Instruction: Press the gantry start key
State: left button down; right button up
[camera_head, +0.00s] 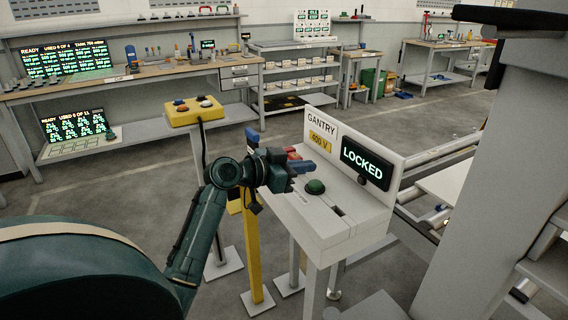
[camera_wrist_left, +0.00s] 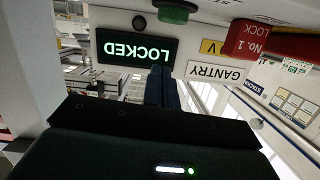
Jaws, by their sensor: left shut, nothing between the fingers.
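The gantry console (camera_head: 345,222) is a pale sloped box on legs, with a GANTRY 400 V sign (camera_head: 320,132) and a display (camera_head: 365,164) reading LOCKED. A round green button (camera_head: 315,187) sits on its top; it also shows at the top edge of the upside-down left wrist view (camera_wrist_left: 175,12). My left gripper (camera_head: 305,167) is shut and empty. Its fingers point right over the console, a little behind the green button in the picture and apart from it. In the wrist view the fingertips (camera_wrist_left: 162,72) overlap the display's edge. My right gripper is not in view.
A red lock box (camera_wrist_left: 255,40) marked No. 1 LOCK is on the console near my gripper. A yellow pendant box (camera_head: 194,110) with buttons stands to the left. A dark slot (camera_head: 337,210) lies in front of the green button. Workbenches stand at the back.

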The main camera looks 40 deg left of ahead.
aim_at(306, 193)
pick_arm(q)
jog(key=f, duration=0.1)
jog(key=w+f, duration=0.1)
jog(key=f, duration=0.1)
jog(key=shift+w+d+f, duration=0.1)
jog(key=shift+w+d, duration=0.05)
jog(key=shift+f, duration=0.5)
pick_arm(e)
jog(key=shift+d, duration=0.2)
